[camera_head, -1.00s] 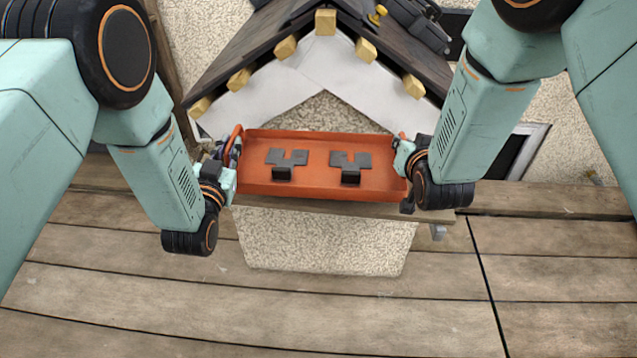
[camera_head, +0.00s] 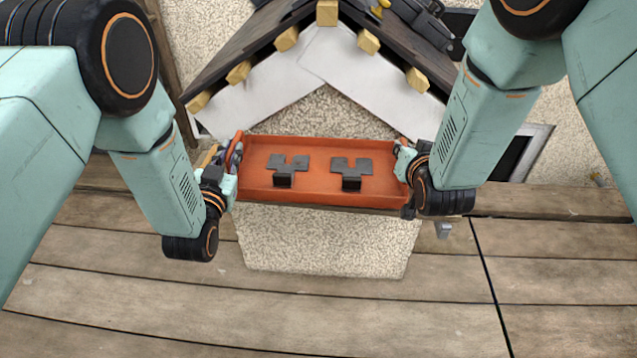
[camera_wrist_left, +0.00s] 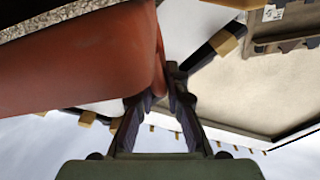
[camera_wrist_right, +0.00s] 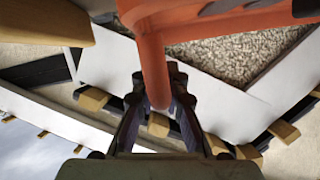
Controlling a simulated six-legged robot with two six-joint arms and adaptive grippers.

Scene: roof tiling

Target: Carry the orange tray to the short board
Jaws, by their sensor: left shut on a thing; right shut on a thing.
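The orange tray (camera_head: 318,196) is held between my two grippers in the head view, in front of the small gabled roof. Two dark grey metal pieces (camera_head: 284,170) (camera_head: 351,173) lie in it. My left gripper (camera_head: 232,163) is shut on the tray's left handle; the left wrist view also shows its fingers (camera_wrist_left: 160,100) on the orange handle. My right gripper (camera_head: 405,158) is shut on the right handle, seen between its fingers in the right wrist view (camera_wrist_right: 158,100). A wooden board edge (camera_head: 300,208) shows just under the tray's front; I cannot tell whether they touch.
The gabled roof with dark tiles (camera_head: 235,60) and wooden rafter ends (camera_head: 327,13) stands behind the tray. A pebbled wall block (camera_head: 325,240) is below it. Wooden planks (camera_head: 200,305) in front are clear. Dark tools (camera_head: 415,15) lie on the roof at upper right.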

